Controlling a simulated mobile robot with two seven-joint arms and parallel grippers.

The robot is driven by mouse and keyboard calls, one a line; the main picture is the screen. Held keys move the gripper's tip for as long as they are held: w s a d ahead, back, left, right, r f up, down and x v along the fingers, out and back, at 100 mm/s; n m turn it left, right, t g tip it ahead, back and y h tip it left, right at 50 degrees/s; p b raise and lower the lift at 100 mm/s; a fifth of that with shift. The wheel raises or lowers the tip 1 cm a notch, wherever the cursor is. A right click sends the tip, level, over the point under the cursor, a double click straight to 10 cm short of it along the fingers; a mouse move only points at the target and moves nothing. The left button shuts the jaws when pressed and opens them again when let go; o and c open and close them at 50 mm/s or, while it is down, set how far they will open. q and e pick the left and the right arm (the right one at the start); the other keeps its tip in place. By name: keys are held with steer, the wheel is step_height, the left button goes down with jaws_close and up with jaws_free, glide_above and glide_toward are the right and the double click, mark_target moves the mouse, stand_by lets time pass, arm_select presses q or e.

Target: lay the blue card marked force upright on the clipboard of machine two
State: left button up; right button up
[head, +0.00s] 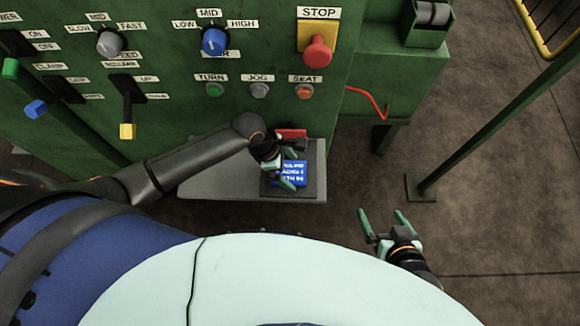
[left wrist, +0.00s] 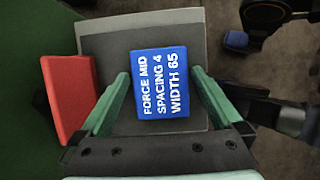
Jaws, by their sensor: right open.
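The blue card (head: 294,174) bears white text, which the left wrist view (left wrist: 160,85) shows as "FORCE MID, SPACING 4, WIDTH 65". It is over the dark clipboard (head: 312,187), with its face up. In the head view its text reads roughly left to right. I cannot tell whether the card touches the clipboard. My right gripper (head: 383,216) is open and empty, out over the floor.
The clipboard lies on a grey shelf (head: 215,185) below the green machine panel (head: 165,70). A red piece (head: 291,134) is at the machine end of the clipboard. A red stop button (head: 318,50), knobs and levers are above. A green post (head: 480,125) stands at right.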

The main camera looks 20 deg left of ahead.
arm_select(q)
steer(key=shift+r, duration=0.15)
arm_select(e)
steer(key=shift+f, duration=0.15)
